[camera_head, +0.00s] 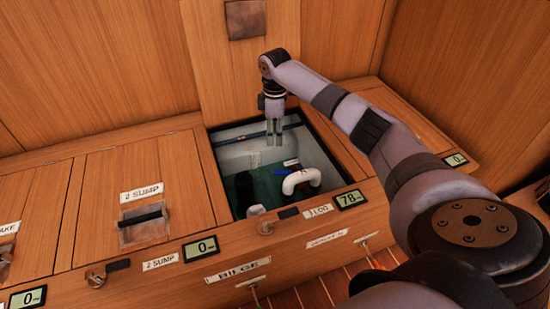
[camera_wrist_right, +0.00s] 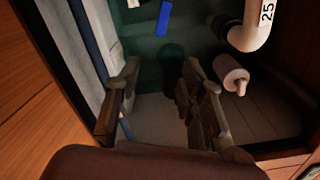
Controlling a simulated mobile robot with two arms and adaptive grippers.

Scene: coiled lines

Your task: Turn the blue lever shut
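The blue lever (camera_head: 283,171) is small in the head view, low inside the open hatch and just left of the white bent pipe (camera_head: 301,178). In the right wrist view the blue lever (camera_wrist_right: 165,18) is a short bar near the top edge, beyond the fingertips. My right gripper (camera_head: 274,138) points down over the hatch opening, above the lever and apart from it. In the wrist view its two dark fingers (camera_wrist_right: 162,75) are spread with nothing between them. My left gripper is not in view.
The hatch has a wooden rim with a display reading 78 (camera_head: 351,199) at its front right. A dark cylinder (camera_head: 244,190) stands in the hatch. A white roll-like piece (camera_wrist_right: 231,75) shows right of the fingers. The closed sump lid (camera_head: 100,200) lies left.

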